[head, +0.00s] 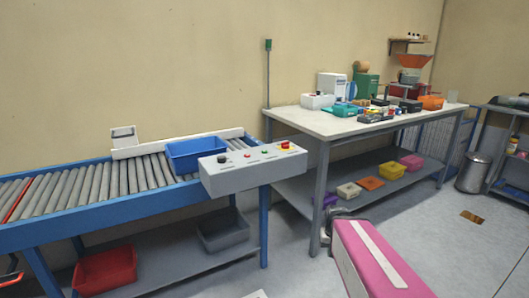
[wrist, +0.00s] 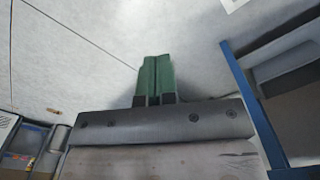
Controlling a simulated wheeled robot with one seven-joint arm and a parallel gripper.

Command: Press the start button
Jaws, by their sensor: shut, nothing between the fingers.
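A grey control box (head: 250,178) stands at the right end of the roller conveyor in the head view. On its sloped top are a black knob (head: 222,158), a small green button (head: 264,152) and a larger red button (head: 285,145). Any labels are too small to read. My gripper (wrist: 156,72) shows in the wrist view with its green fingers together, empty, over the pale floor. No button shows in the wrist view. In the head view my pink arm is at the bottom right, apart from the box; the fingers cannot be made out there.
A blue tray (head: 191,154) sits on the conveyor (head: 97,182) beside the control box. A red bin (head: 105,271) and a grey bin (head: 223,231) are on the shelf below. A cluttered workbench (head: 330,126) stands behind right. Open floor (head: 459,255) lies at the right.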

